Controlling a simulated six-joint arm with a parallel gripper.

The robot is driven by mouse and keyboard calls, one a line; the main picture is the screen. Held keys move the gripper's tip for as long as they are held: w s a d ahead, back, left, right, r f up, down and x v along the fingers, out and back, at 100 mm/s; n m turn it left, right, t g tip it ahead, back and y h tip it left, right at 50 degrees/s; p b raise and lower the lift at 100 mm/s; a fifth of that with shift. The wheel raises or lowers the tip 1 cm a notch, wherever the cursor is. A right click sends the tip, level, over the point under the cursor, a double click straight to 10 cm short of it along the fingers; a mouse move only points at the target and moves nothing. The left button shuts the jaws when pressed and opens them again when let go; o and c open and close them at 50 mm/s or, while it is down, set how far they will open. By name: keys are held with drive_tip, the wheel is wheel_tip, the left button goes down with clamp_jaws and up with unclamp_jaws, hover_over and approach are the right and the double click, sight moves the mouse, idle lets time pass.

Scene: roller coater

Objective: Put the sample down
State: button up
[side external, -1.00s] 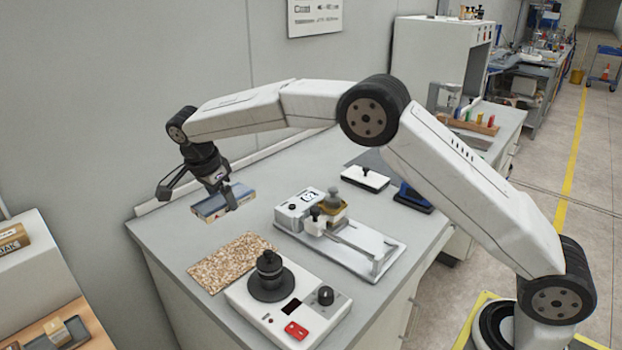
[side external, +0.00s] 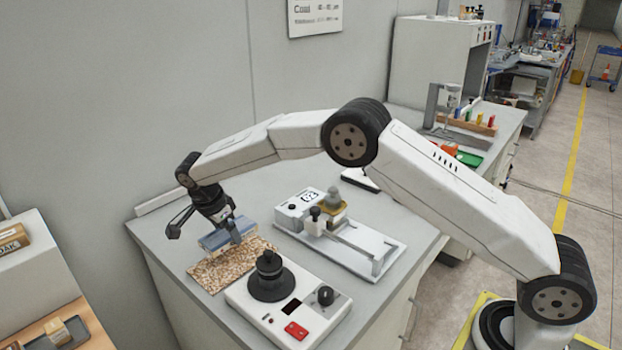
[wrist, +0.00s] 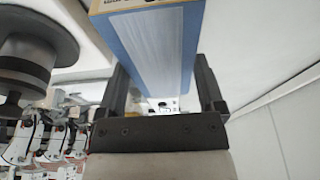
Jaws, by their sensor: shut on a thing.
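I cannot tell whether the sample touches the mat or the bench.
A white device with a black round knob (side external: 270,278) and red button stands right in front of the mat. A white coater with a tray (side external: 375,240) stands to the right. Grey bench top (side external: 165,235) is clear to the left of the mat.

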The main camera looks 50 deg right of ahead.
sight(234, 258)
drive_tip(key=shift+f, duration=3.2)
drive_tip(key=shift+f, duration=0.1)
drive_tip(key=o, duration=1)
drive_tip(key=v, duration=1.2)
